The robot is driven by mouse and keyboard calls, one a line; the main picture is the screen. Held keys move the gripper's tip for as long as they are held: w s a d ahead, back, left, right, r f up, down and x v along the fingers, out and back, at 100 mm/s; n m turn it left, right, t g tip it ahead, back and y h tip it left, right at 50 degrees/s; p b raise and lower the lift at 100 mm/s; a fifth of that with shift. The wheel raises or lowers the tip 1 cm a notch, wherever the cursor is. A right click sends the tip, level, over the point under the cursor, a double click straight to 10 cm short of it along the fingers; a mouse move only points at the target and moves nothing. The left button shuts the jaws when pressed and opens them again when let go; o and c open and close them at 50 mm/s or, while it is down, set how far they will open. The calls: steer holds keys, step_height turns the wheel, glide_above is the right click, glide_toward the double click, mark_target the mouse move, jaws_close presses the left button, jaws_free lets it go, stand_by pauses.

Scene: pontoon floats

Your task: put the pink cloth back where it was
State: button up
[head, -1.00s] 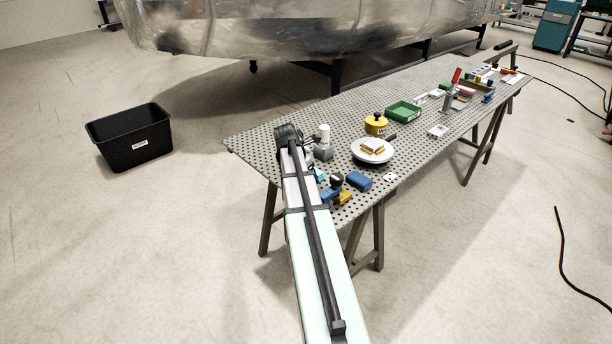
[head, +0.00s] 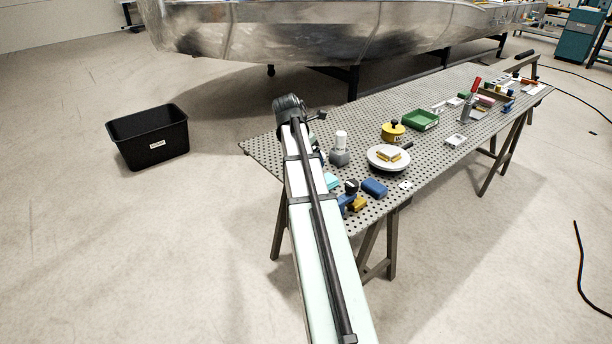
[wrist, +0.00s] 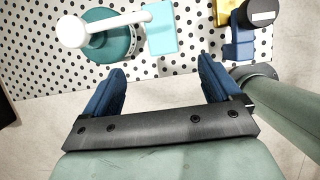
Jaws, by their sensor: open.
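My gripper (wrist: 161,70) is open in the wrist view, with nothing between its two blue fingers. Its fingertips are at the edge of the perforated bench top. In the head view my arm reaches over the near left end of the bench (head: 262,150), and its fingers are not clear there. A small pink item (head: 486,100) lies at the far right part of the bench among other small things, well away from my gripper. It is too small to tell whether it is the pink cloth. No pink shows in the wrist view.
Close to my gripper are a white-topped bottle (head: 340,148), a light cyan piece (wrist: 162,32), a blue clamp (wrist: 240,42) and a blue block (head: 374,188). A white plate (head: 374,160), yellow pot (head: 393,131) and green tray (head: 421,120) stand farther along. A black bin (head: 150,137) is on the floor.

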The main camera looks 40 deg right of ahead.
steer(key=s+a+f+m+g+y, duration=0.1)
steer(key=s+a+f+m, duration=0.2)
steer(key=a+f, duration=0.7)
steer(key=s+a+f+m+g+y, duration=0.1)
steer(key=s+a+f+m, duration=0.3)
steer(key=f, duration=0.9)
steer(key=s+a+f+m+g+y, duration=0.1)
steer(key=s+a+f, duration=0.1)
steer(key=a+f, duration=0.85)
steer(key=s+a+f+m+g, duration=0.1)
steer(key=s+a+f+m, duration=0.2)
steer(key=s, duration=0.7)
steer(key=s+a+f+m+g+y, duration=0.1)
steer(key=s+a+f+m, duration=0.2)
steer(key=s+a+f, duration=0.4)
steer(key=s+a+f+m+g, duration=0.1)
steer(key=s+a+f+m, duration=0.3)
steer(key=s+f, duration=0.5)
steer(key=s+a, duration=0.1)
steer(key=s, duration=0.3)
steer(key=shift+s+a+f+g+y, duration=0.2)
steer(key=shift+f+g+y, duration=0.1)
steer(key=shift+f+g, duration=0.1)
